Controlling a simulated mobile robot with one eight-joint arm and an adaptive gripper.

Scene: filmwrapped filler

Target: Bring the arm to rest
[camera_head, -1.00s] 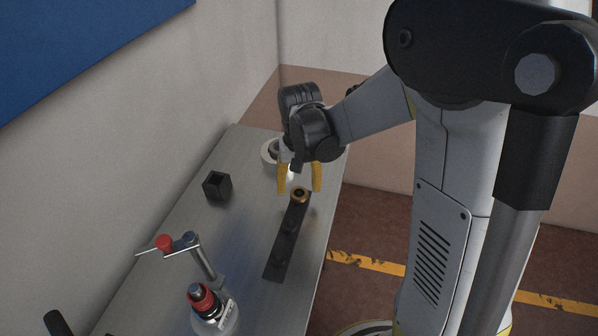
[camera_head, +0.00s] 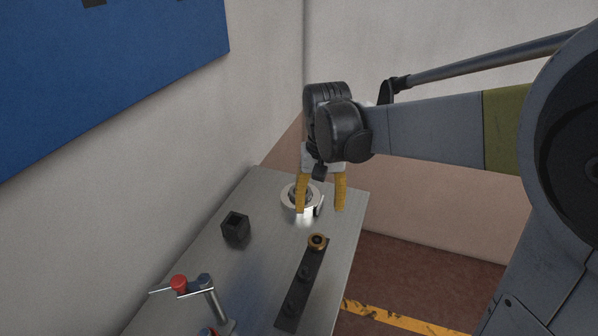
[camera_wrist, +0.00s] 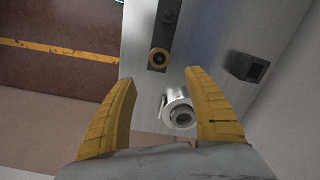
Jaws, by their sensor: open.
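My gripper (camera_head: 322,192) has two yellow fingers that are spread apart with nothing between them. It hangs above the far end of the grey table (camera_head: 262,205). In the wrist view the open fingers (camera_wrist: 160,95) frame a white roll (camera_wrist: 178,108) on the table below. The same roll (camera_head: 289,196) is partly hidden behind the fingers in the head view. My arm reaches in from the right.
A black strip (camera_head: 303,288) with a brass ring (camera_head: 317,241) at its far end lies on the table. A black open box (camera_head: 236,229) stands left of it. A red-knobbed crank (camera_head: 180,283) rises near the front. A wall with a blue board (camera_head: 110,70) borders the left.

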